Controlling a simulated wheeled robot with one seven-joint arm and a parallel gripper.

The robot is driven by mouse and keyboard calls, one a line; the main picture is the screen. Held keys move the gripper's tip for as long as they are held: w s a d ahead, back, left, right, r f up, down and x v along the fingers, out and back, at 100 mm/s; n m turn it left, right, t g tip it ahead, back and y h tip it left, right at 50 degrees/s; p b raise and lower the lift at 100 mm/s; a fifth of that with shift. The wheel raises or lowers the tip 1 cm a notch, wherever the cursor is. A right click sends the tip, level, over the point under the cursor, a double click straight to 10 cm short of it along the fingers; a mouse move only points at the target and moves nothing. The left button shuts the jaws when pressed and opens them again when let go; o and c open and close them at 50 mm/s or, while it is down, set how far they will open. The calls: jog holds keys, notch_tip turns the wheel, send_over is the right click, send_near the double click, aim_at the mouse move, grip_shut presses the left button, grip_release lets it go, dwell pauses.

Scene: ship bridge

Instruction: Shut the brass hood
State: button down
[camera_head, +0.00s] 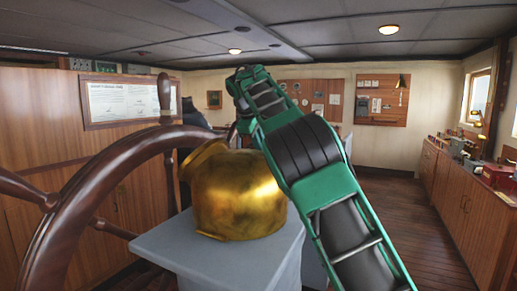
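The brass hood (238,196) is a rounded, shiny golden housing on a grey pedestal (228,262), near the middle of the view. A slanted brass edge (206,155) rises at its upper left. I cannot tell from this angle how far the hood stands open. My green and black arm reaches from the lower right up and across, passing in front of the hood's right side. Its far end is above and behind the hood. My gripper cannot be made out; the arm and hood seem to hide it.
A large wooden ship's wheel (88,192) stands close on the left, its spokes reaching toward the pedestal. A wooden cabinet wall is behind it. A long wooden counter (452,195) with small items runs along the right. Plank floor (420,225) lies open between pedestal and counter.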

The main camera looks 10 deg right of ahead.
jog(key=shift+w+d, duration=0.15)
jog(key=shift+d, duration=0.2)
jog(key=c, duration=1.8)
grip_release()
jog(key=shift+w+f, duration=0.15)
jog(key=shift+f, duration=0.1)
jog(key=shift+o, duration=0.2)
jog(key=shift+a+r, duration=0.1)
jog(key=shift+r, duration=0.05)
jog(key=v, duration=1)
jog(key=shift+r, duration=0.3)
jog(key=shift+a, duration=0.15)
